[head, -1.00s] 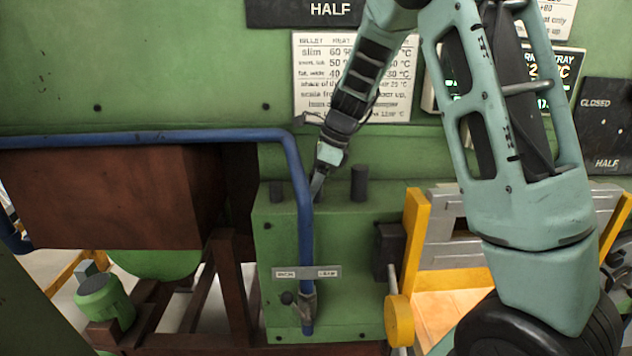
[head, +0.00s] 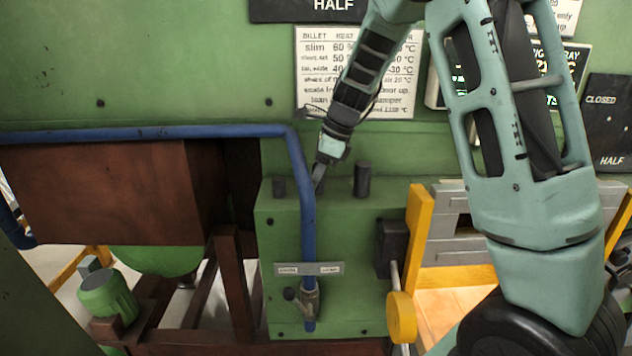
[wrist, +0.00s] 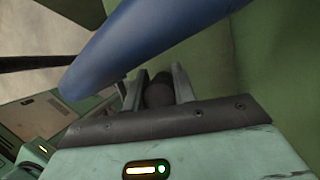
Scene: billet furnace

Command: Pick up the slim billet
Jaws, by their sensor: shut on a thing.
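My gripper (head: 319,177) points down at the top of a green block (head: 345,225), between two upright dark cylinders. In the wrist view my gripper (wrist: 159,88) has its two fingers on either side of a dark round billet (wrist: 158,94), shut on it. In the head view that middle billet is mostly hidden behind the fingers and a blue pipe. I cannot tell its width or whether it is clear of the block. A short dark billet (head: 279,188) stands to the left, and a taller one (head: 362,180) stands to the right.
The blue pipe (head: 307,215) runs down in front of the block, very close to my gripper, and crosses the wrist view (wrist: 145,40). A billet chart (head: 345,95) hangs behind my arm.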

